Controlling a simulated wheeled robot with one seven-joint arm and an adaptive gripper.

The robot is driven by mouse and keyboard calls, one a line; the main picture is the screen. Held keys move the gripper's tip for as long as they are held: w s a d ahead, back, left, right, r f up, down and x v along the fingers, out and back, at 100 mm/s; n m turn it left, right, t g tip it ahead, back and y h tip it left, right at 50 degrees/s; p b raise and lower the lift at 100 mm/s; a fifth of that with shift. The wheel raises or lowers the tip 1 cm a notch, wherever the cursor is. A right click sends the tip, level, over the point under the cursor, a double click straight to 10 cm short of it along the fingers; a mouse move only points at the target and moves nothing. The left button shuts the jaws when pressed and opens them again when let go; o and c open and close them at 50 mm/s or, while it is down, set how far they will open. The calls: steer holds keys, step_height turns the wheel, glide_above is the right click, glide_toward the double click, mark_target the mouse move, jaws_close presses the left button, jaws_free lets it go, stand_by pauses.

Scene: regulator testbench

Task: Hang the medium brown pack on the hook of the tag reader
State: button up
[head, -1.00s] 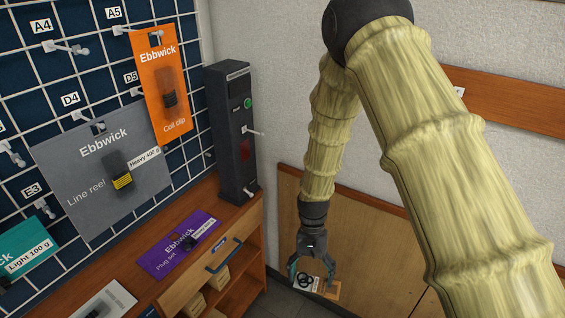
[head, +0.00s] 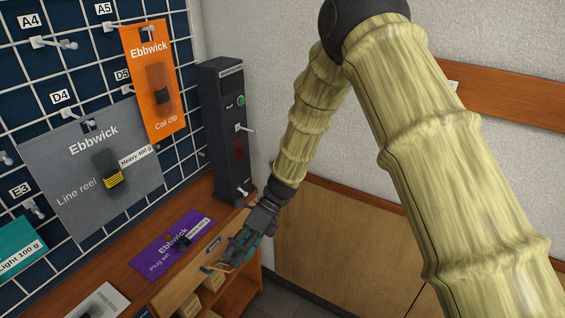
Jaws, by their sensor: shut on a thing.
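The tag reader (head: 221,120) is a tall dark grey box with a green button and a dark red window, standing on the wooden bench beside the pegboard. A pale hook (head: 245,128) sticks out of its side, and another short pale peg sits lower down. My gripper (head: 233,258) is below and in front of the reader, over the bench's front edge, pointing down and left. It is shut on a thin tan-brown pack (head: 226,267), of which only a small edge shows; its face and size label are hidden. The reader's hook is empty.
The pegboard at left holds an orange pack (head: 155,80), a grey pack (head: 70,180) and a teal pack (head: 18,247). A purple pack (head: 160,250) and a white pack (head: 100,302) lie on the bench. The wall right of the reader is clear.

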steer(key=r+m+y, duration=0.1)
steer(key=w+r+m+t+y, duration=0.1)
steer(key=m, duration=0.1)
steer(key=w+r+m+t+y, duration=0.1)
steer(key=shift+w+a+m, duration=0.15)
steer(key=shift+a+m, duration=0.2)
steer(key=shift+m, duration=0.05)
steer(key=w+d+r+m+t+y+b, duration=0.2)
steer(key=w+d+r+m+t+y, duration=0.2)
steer(key=w+d+r+m+t, duration=1.2)
steer(key=w+a+f+t+b, duration=0.1)
steer(key=w+a, duration=0.1)
steer(key=a, duration=0.3)
steer(key=w+a+f+m+t+b, duration=0.1)
steer(key=w+a+f, duration=0.1)
steer(key=a, duration=0.3)
steer(key=shift+w+f+t+b, duration=0.3)
steer(key=shift+w+t, duration=0.1)
steer(key=shift+w, duration=0.4)
stand_by(0.4)
steer(key=shift+f, duration=0.1)
stand_by(0.6)
steer(key=o, duration=0.7)
